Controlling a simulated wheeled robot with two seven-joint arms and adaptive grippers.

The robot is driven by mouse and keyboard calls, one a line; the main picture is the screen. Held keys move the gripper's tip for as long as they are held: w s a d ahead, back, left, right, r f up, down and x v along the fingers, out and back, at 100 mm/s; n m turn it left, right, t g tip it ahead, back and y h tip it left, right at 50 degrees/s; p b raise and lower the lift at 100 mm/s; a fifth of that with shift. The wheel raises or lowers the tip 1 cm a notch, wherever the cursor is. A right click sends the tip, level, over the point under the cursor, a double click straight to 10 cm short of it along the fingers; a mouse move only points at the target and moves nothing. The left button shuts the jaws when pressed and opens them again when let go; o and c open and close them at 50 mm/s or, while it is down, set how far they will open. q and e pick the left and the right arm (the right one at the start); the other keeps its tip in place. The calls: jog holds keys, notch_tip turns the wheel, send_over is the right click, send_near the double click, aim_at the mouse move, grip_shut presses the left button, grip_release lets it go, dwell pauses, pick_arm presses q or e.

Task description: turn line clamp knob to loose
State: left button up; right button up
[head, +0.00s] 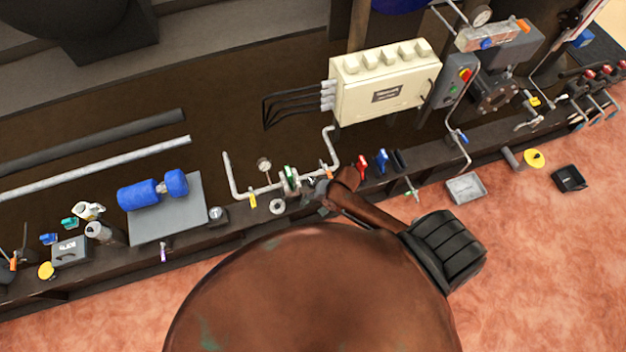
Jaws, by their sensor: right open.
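The thin grey pipe line (240,193) runs along the dark bench, with a round gauge (264,164), a green handle (290,175) and small yellow and orange parts on it. I cannot tell which small part is the line clamp knob; it may be hidden by my gripper. My right gripper (318,187) is small in the head view, at the right part of the pipe line, just right of the green handle. It is open. I cannot tell whether it touches anything. My left gripper is not in view.
A cream box (386,82) with dark cables stands behind the pipe's right end. Red (361,164) and blue (381,160) handles stand close right of my gripper. A blue motor (152,191) sits on a grey plate to the left. A grey tray (466,188) lies right.

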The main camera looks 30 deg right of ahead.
jog(key=w+d+f+m, duration=0.4)
jog(key=w+m, duration=0.3)
jog(key=m, duration=0.8)
send_near(312, 181)
jog(key=f, duration=0.2)
jog(key=b+x, duration=0.1)
jog(key=x, duration=0.2)
jog(key=b+x, duration=0.1)
jog(key=x, duration=0.3)
jog(key=shift+w+a+b, duration=0.2)
jog(key=shift+w+b, duration=0.1)
jog(key=shift+c, duration=0.2)
jog(key=shift+g, duration=0.3)
jog(key=c, duration=1.1)
